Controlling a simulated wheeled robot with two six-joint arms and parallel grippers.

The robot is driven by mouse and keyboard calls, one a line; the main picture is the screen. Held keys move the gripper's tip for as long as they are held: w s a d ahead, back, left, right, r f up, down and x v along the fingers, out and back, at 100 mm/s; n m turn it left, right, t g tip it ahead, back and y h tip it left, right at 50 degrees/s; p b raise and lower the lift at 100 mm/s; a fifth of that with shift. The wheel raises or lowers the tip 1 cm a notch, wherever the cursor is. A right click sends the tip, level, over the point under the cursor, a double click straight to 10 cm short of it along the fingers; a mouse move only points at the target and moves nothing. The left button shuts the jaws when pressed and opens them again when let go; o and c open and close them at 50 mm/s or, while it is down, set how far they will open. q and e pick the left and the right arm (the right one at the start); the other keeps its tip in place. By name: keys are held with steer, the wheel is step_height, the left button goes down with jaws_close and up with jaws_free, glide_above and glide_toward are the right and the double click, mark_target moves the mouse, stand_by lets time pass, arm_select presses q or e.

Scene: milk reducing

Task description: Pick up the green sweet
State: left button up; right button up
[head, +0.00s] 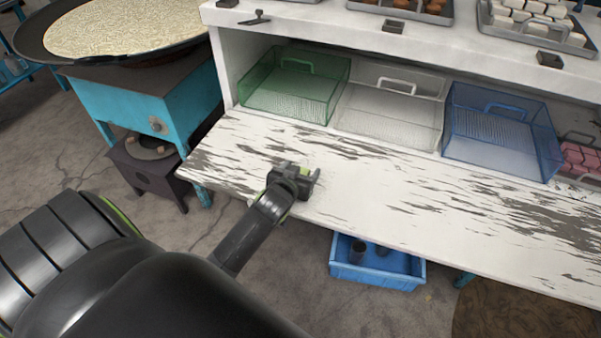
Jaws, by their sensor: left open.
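My left gripper (306,174) is open, low over the worn white counter (370,195) near its front edge, left of the middle. A small pale green patch (307,168) shows at its fingers. It may be the green sweet, but it is too small and too covered by the gripper to be sure. No other green sweet is visible. The right gripper is not in view.
Behind the counter stand a green tray (268,101), a clear tray (374,122) and a blue tray (492,145), with pink sweets (581,157) at far right. The upper shelf (330,25) overhangs them. A large pan (75,55) stands left. The counter right of the gripper is clear.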

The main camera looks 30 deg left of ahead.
arm_select(q)
steer(key=shift+c, duration=0.2)
steer(key=c, duration=1)
steer(key=shift+r, duration=0.1)
step_height(320, 180, up, 10)
steer(key=shift+f+p, duration=0.1)
steer(key=shift+p, duration=0.4)
steer(key=shift+s+d+r+m+t+h, duration=0.1)
steer(key=shift+s+d+r+m+h, duration=0.35)
steer(key=shift+d+r, duration=2.45)
steer(key=shift+s+d+r+m+t+h, duration=0.1)
steer(key=shift+s+d+r+m+h, duration=0.4)
steer(key=shift+d+r, duration=2.35)
steer(key=shift+s+d+r+m+t+h, duration=0.1)
steer(key=shift+s+d+r+m+h, duration=0.7)
steer(key=shift+r, duration=3.75)
steer(key=shift+w+d+n+y, duration=0.3)
steer(key=shift+w+n, duration=0.15)
steer(key=shift+w, duration=0.1)
